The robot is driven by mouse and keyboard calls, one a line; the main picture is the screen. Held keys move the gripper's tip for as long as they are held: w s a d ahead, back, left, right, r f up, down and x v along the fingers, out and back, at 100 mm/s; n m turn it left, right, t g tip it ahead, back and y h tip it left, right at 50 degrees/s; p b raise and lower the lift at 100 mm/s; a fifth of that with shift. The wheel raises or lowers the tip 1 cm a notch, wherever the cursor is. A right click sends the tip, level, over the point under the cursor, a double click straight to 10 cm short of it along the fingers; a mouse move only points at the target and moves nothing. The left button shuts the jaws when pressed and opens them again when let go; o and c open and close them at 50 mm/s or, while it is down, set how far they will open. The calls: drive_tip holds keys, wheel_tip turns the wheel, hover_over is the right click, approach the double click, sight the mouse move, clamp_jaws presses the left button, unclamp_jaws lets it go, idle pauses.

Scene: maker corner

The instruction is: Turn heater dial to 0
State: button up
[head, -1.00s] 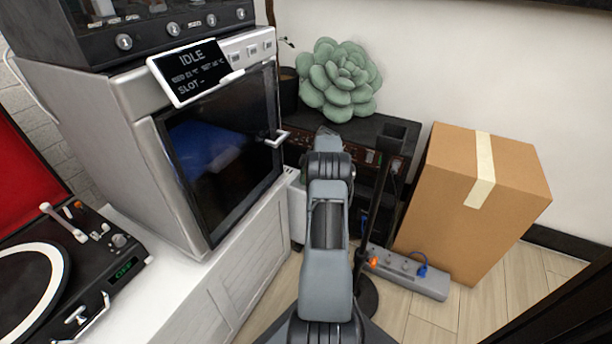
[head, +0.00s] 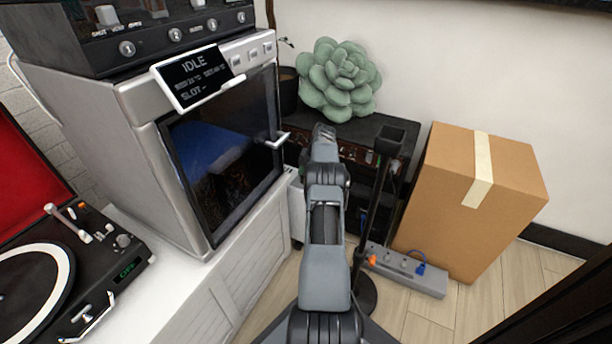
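No heater dial can be made out in the head view. A pale, boxy thing (head: 297,208) stands on the floor between the white cabinet and my arm. It is mostly hidden, and I cannot tell whether it is the heater. My arm reaches forward through the middle of the view, toward the dark low unit (head: 372,133) by the wall. The fingers of my gripper do not show; the arm links hide the space beyond them.
A machine with a glass door and an IDLE display (head: 196,75) stands on the white cabinet (head: 250,262) at left, beside a turntable (head: 50,275). A black stand (head: 372,225), a power strip (head: 408,272) and a cardboard box (head: 450,200) are at right. A succulent (head: 340,80) stands behind.

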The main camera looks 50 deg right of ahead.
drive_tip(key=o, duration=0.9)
